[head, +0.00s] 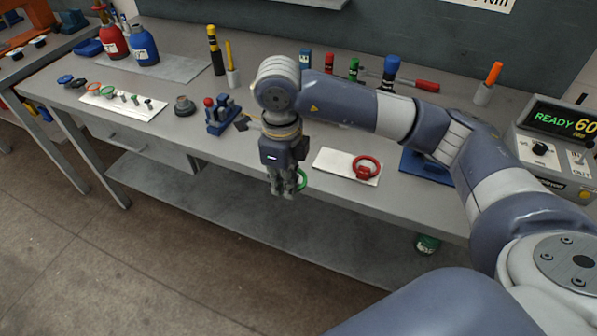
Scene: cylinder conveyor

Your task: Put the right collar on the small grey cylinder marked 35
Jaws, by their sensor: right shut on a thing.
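My right gripper (285,187) hangs pointing down in front of the table's front edge. It is shut on a green ring-shaped collar (302,180), which is mostly hidden behind the fingers. A white strip (101,102) at the left of the table carries a row of small items, among them an orange ring (92,87), a green ring (108,90) and several small grey pieces. A squat grey round piece (184,106) stands to the right of the strip. I cannot read the mark 35 on anything. My left gripper is not in view.
A white plate (330,160) with a red ring (367,168) lies right of my gripper on the table (225,160). A blue and red fixture (221,114) stands left of it. Bottles and upright tools line the back. A control box (553,150) reads READY at right.

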